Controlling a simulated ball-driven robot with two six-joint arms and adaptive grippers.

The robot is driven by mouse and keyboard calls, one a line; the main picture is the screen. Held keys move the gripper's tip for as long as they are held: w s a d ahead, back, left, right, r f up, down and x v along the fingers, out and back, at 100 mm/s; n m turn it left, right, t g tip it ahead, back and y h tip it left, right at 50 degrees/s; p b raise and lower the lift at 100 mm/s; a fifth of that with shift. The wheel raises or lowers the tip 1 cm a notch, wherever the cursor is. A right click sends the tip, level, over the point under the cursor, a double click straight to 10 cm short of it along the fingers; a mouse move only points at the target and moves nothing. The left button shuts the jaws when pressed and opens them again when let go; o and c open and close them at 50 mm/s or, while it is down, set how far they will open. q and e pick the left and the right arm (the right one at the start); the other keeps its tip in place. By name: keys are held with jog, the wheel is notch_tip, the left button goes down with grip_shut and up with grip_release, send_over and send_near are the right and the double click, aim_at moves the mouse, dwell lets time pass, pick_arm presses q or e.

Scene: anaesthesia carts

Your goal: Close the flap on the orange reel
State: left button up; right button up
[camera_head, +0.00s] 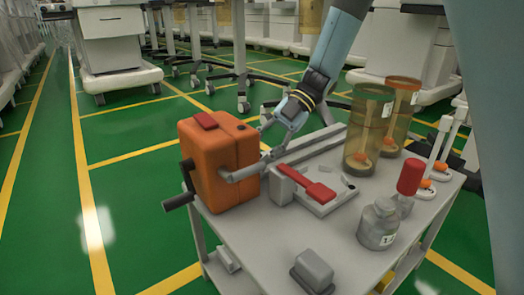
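The orange reel (212,160) stands upright at the left end of the grey cart top. It has a red patch (205,120) on its top and a dark crank (178,200) at its left. My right gripper (267,138) is just right of the reel, coming down from above. Its fingers look spread, with nothing clearly between them. Contact with the bar or reel is unclear. My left gripper is not in view.
Tall amber cylinders (368,130) and a red-topped item (410,177) stand at the right. The front left of the top is bare.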

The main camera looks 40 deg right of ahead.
grip_shut()
jog(key=shift+s+f+y, duration=0.1)
jog(key=shift+f+y, duration=0.4)
jog(key=shift+y, duration=0.1)
jog(key=shift+a+f+y, duration=0.1)
jog(key=shift+a+y, duration=0.05)
jog(key=shift+y, duration=0.55)
jog(key=shift+o, duration=2.1)
grip_release()
